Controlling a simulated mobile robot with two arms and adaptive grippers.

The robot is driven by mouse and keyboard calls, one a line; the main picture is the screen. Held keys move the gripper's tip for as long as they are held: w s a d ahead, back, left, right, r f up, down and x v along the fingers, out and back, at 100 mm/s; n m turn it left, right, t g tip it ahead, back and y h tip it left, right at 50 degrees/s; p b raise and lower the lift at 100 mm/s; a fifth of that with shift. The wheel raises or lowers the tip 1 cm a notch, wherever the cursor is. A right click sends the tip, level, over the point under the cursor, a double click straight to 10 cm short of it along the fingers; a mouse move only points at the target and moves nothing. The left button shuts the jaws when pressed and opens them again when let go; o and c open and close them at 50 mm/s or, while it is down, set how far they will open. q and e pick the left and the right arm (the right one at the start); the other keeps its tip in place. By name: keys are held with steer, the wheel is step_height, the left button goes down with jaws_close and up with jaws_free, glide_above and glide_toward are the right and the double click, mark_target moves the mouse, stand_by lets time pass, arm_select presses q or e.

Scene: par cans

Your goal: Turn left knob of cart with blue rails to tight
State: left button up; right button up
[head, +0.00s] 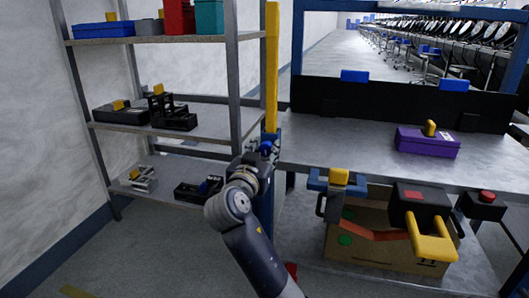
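The cart with blue rails (297,45) stands at the right, with a grey upper shelf (350,154) and a lower shelf. A small blue part (266,147), which may be the left knob, shows at the cart's left post below a yellow upright (272,70). The knob's setting cannot be read.
A grey shelf rack (155,40) with bins and tools stands close at the left. A purple box (427,142) sits on the cart's upper shelf. A cardboard box (385,250) is below. A black unit with a yellow handle (433,245) juts out at the front right.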

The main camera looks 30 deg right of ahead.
steer(key=shift+o, duration=0.6)
steer(key=shift+s+a, duration=0.1)
steer(key=v, duration=1.1)
steer(key=shift+s+a, duration=0.25)
steer(key=shift+w+a, duration=0.1)
